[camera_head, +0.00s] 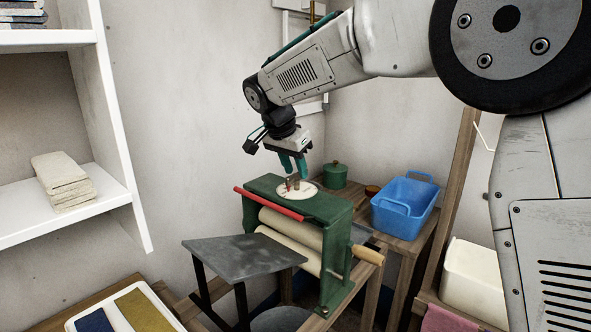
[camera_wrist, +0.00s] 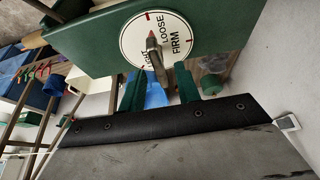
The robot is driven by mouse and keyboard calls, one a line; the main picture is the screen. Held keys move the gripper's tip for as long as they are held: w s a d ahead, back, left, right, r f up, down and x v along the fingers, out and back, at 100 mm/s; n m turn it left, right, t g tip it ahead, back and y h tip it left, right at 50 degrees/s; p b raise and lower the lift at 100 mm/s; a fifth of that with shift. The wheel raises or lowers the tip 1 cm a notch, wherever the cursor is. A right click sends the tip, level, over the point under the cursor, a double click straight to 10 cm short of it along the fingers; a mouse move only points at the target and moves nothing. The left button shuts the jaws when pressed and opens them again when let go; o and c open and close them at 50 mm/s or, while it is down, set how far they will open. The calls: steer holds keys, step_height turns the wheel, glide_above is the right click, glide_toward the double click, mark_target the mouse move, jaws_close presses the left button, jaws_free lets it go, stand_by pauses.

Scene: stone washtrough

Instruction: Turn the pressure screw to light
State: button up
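The pressure screw (camera_wrist: 153,45) is a metal-brown bar handle at the centre of a round white dial (camera_head: 310,191) on top of a green mangle frame (camera_head: 335,212). In the wrist view the dial (camera_wrist: 130,38) reads LOOSE, FIRM and a partly covered word ending in "GHT"; the bar lies over that word's side. My gripper (camera_head: 295,174) points down just above the dial. In the wrist view its two green fingers (camera_wrist: 159,72) are apart, with the bar's end between their tips in the picture and gaps on both sides. Contact cannot be told.
A red bar (camera_head: 268,204) runs along the mangle's front top edge, above pale rollers (camera_head: 290,230). A wooden crank handle (camera_head: 368,254) sticks out right. A green lidded pot (camera_head: 335,176) and a blue basket (camera_head: 405,208) stand behind. A grey board (camera_head: 243,256) lies in front.

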steer(key=shift+w+d+f, duration=0.1)
steer(key=shift+w+f, duration=0.05)
steer(key=shift+f, duration=0.25)
jaws_close()
steer(key=shift+n, duration=0.3)
